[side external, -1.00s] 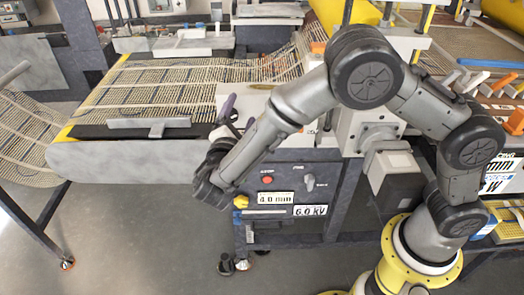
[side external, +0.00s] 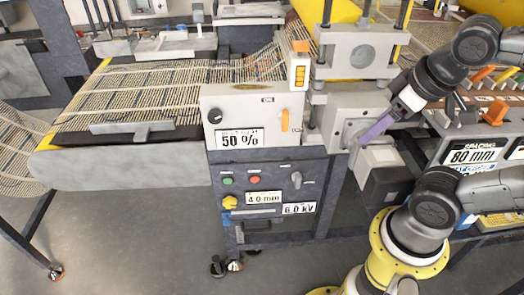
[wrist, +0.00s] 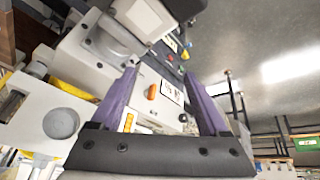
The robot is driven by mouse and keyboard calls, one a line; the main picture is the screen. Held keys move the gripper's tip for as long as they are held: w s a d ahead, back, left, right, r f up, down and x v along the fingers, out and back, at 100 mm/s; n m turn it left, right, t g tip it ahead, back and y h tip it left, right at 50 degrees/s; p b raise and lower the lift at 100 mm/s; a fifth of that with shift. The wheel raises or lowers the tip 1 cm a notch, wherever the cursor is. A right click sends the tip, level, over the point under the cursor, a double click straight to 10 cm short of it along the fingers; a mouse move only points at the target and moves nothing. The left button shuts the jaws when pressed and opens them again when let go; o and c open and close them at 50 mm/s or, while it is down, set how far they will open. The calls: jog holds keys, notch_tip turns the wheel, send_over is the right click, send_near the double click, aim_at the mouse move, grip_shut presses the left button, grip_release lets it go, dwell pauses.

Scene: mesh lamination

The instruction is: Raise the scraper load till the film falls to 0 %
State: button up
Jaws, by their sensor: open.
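A grey-white control box (side external: 243,101) carries a display (side external: 238,140) reading 50 %, a dark round knob (side external: 215,116) at its left and an upright orange lever (side external: 285,120) at its right. Its small labels are unreadable, so I cannot tell which control sets the scraper load. The orange lever (wrist: 152,91) and the display (wrist: 171,93) also show in the wrist view, between my fingers. My gripper (wrist: 160,76) is open and empty, its purple fingers apart. In the side view my gripper (side external: 372,133) is right of the box, not touching the lever.
Below the box, a dark panel has green (side external: 227,181) and red (side external: 254,180) buttons, a grey switch (side external: 296,180), a yellow knob (side external: 230,202) and displays of 4.0 mm (side external: 263,198) and 6.0 kV (side external: 299,208). An orange-topped indicator (side external: 299,65) stands above the box.

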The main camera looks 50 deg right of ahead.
jog(key=shift+w+a+f+t+y, duration=0.15)
jog(key=shift+w+a+y, duration=0.15)
jog(key=shift+a, duration=0.3)
jog(key=shift+w+a+f+t+y, duration=0.15)
jog(key=shift+w+a+y, duration=0.15)
jog(key=shift+a, duration=0.3)
dwell(2.9)
